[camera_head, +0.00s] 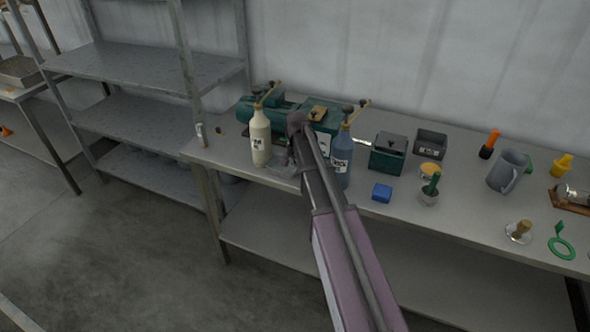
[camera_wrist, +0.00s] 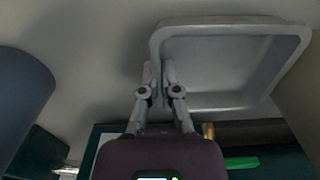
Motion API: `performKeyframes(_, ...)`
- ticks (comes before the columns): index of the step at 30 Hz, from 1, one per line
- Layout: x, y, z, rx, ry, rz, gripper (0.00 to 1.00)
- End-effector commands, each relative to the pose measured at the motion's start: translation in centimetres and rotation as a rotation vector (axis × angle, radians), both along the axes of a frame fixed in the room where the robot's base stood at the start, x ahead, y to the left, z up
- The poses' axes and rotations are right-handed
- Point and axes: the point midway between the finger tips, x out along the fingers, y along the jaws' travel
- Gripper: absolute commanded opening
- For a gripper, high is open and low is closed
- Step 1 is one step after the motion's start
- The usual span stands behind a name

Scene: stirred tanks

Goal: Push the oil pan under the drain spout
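The oil pan is a shallow grey tray (camera_wrist: 285,75) at the upper right of the wrist view. In the head view a grey patch of it (camera_head: 280,168) shows between the two bottles, partly hidden by my arm. My gripper (camera_wrist: 157,68) has its fingertips close together at the pan's near left corner, touching or almost touching its wall. Nothing is clearly held between them. A small brass piece (camera_wrist: 208,131), probably the drain spout, shows just below the pan in the wrist view, by the dark green machine (camera_head: 322,114).
A cream bottle (camera_head: 260,138) and a blue-grey bottle (camera_head: 342,160) stand on either side of the pan, close to my arm. A blue block (camera_head: 381,193), a green box (camera_head: 388,154) and a grey mug (camera_head: 507,171) stand farther right. The bench's front left is mostly clear.

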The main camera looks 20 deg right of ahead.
Motion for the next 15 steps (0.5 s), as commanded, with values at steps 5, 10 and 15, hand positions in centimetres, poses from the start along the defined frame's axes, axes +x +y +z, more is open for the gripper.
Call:
performKeyframes(5,0.7,-1.0,0.0,0.0,0.0,-0.002,0.0)
performKeyframes(10,1.3,-1.7,0.0,0.0,0.0,-0.001,0.0)
performKeyframes(15,1.5,-2.2,0.0,0.0,0.0,-0.001,0.0)
